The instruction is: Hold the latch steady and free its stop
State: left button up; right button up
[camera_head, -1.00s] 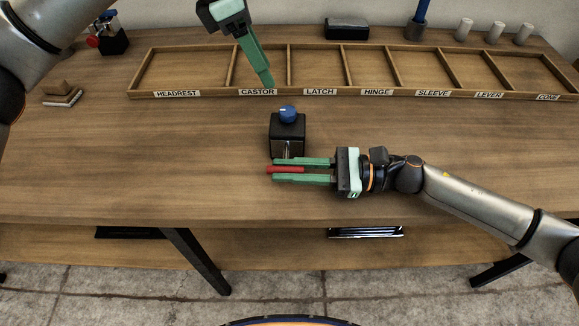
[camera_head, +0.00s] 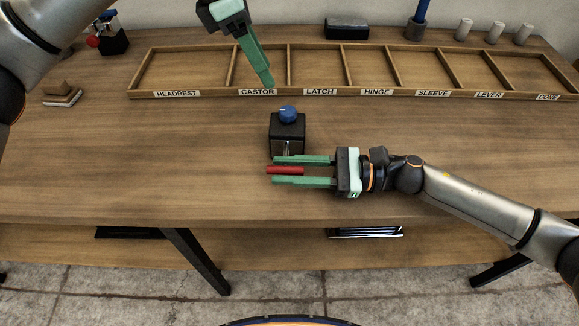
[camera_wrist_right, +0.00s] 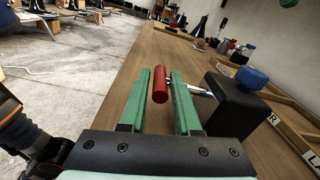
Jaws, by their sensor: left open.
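The latch is a black block (camera_head: 287,134) with a blue knob (camera_head: 288,114) on top and a red handle (camera_head: 285,170) on a thin metal rod. It stands on the table at centre; block (camera_wrist_right: 236,103), knob (camera_wrist_right: 252,77) and handle (camera_wrist_right: 160,84) also show in the right wrist view. My right gripper (camera_head: 273,170) is open around the red handle, with a gap on each side, one finger passing between handle and block. My left gripper (camera_head: 266,80) is open and empty, above the tray behind the latch, its fingers overlapping in this view.
A wooden tray (camera_head: 215,93) with compartments labelled HEADREST, CASTOR, LATCH, HINGE, SLEEVE, LEVER and one more lies behind. The table beside the latch is clear.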

jog(key=o, duration=0.3)
jog(key=d, duration=1.2)
jog(key=shift+s, duration=0.3)
jog(key=shift+r, duration=0.1)
